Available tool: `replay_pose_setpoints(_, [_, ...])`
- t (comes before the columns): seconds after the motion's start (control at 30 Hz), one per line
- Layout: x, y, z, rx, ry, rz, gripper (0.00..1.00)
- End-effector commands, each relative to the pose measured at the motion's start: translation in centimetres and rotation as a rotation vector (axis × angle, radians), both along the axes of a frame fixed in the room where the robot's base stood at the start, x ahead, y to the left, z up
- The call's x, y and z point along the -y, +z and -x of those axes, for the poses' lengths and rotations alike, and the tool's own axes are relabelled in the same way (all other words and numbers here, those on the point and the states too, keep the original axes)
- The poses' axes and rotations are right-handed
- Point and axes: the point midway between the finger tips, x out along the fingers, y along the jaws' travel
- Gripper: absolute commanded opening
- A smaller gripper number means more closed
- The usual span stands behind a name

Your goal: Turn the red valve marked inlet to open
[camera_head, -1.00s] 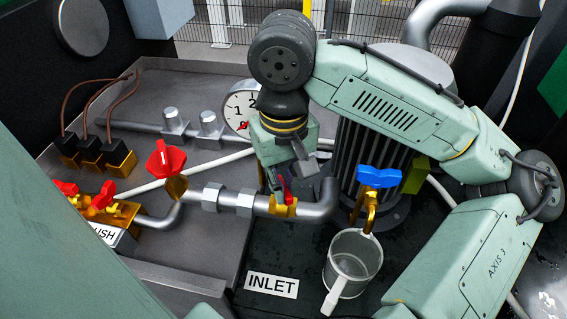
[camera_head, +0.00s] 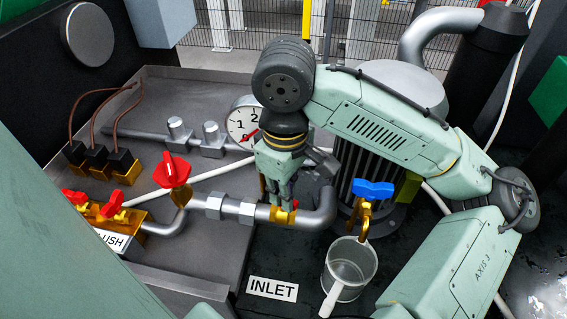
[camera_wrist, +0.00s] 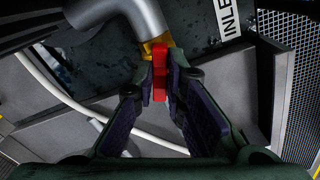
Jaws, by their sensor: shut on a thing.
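The red valve handle (camera_wrist: 160,75) sits on a brass body (camera_head: 283,216) on the grey pipe, behind the INLET label (camera_head: 272,289). My gripper (camera_head: 284,203) reaches down onto it from above. In the wrist view my gripper (camera_wrist: 161,88) has its two fingers on either side of the red handle, shut on it. In the head view the fingers hide most of the handle. The label also shows partly at the top right of the wrist view (camera_wrist: 228,15).
Another red valve (camera_head: 172,170) stands left on the same pipe. More red valves (camera_head: 112,204) sit by the USH label. A blue valve (camera_head: 373,189) stands right, above a clear jug (camera_head: 350,264). A dial gauge (camera_head: 241,122) is close behind my gripper.

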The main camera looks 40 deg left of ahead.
Motion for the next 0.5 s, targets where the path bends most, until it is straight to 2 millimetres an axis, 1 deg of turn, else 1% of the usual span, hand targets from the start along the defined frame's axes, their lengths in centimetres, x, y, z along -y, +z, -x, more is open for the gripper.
replay_pose_setpoints(0.03, [-0.26,-0.34,0.50,-0.026,0.028,0.003,0.00])
replay_pose_setpoints(0.37, [-0.30,-0.40,0.48,-0.027,0.048,0.001,0.00])
replay_pose_setpoints(0.47, [-0.29,-0.21,0.47,-0.028,0.126,0.001,0.00])
replay_pose_setpoints(0.5, [-0.29,-0.15,0.46,-0.027,0.178,0.002,0.00])
